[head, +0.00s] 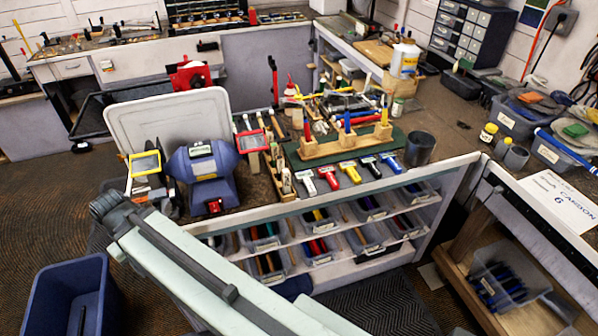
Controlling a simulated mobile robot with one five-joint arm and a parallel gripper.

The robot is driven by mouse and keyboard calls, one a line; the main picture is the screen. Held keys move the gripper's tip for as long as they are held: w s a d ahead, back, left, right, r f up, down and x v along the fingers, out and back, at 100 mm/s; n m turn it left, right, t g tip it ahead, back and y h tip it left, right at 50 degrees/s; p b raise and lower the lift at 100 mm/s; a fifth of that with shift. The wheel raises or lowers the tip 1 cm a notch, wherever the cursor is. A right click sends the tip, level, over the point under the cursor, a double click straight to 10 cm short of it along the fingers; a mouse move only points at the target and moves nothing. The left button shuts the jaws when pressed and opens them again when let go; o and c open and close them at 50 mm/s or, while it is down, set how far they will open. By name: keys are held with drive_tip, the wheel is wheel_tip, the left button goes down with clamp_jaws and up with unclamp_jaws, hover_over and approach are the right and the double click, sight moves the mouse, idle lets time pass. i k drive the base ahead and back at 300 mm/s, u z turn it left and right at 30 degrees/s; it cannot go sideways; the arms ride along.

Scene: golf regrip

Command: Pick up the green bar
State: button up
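I cannot pick out a separate green bar with certainty in the head view. The clearest green thing on the middle bench is a flat dark green mat (322,163). A wooden block (318,148) with red, blue and yellow upright tools stands on it and hides part of it. My pale arm link crosses the lower left foreground, in front of the bench. My gripper does not show, so its state and its distance from anything on the bench are hidden.
A blue grinder (205,172) and an upright pale tray (172,125) stand at the bench's left. Several coloured-handled tools line its front edge near a dark cup (419,148). Shelves of clear bins sit below. A blue bin (70,295) stands on the floor at lower left.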

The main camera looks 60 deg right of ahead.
sight(274, 147)
drive_tip(key=k, duration=0.35)
drive_tip(key=z, duration=3.3)
drive_tip(key=k, duration=1.3)
drive_tip(key=u, duration=1.4)
drive_tip(key=i, duration=1.05)
drive_tip(key=z, duration=0.05)
